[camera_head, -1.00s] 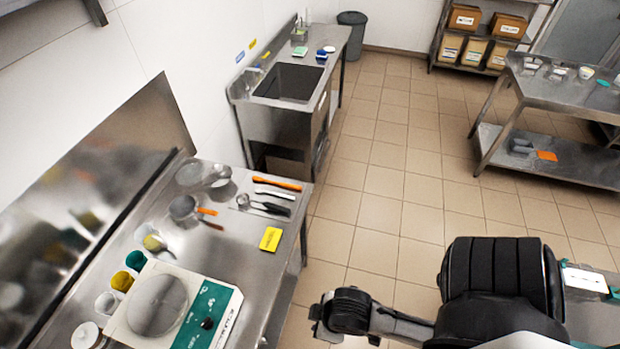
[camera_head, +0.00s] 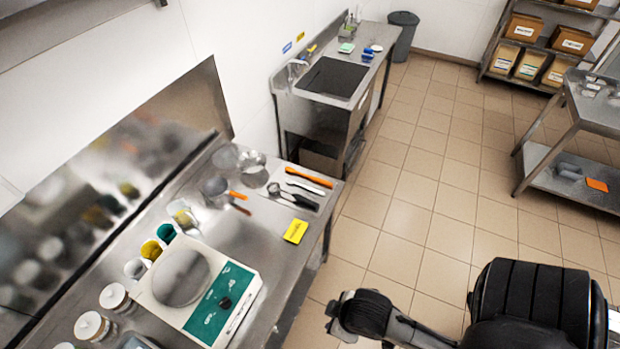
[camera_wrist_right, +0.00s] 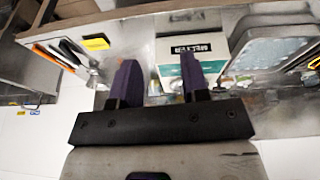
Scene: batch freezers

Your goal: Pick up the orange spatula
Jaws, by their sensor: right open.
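The orange spatula (camera_head: 308,177) lies flat at the far end of the steel counter, beside a white-handled tool and black-handled tools. It also shows in the right wrist view as an orange strip (camera_wrist_right: 52,57) at the upper left. My right gripper (camera_wrist_right: 158,75) is open and empty, its two dark purple fingers apart, with the spatula well to their left. In the head view only parts of my arm show at the lower right, clear of the counter. My left gripper is in neither view.
A white and green scale (camera_head: 222,305) stands on the near counter, with jars (camera_head: 115,298) beside it. A yellow card (camera_head: 296,230) lies near the counter's front edge. A shorter orange-handled tool (camera_head: 238,196) lies behind. The tiled floor (camera_head: 400,210) is clear.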

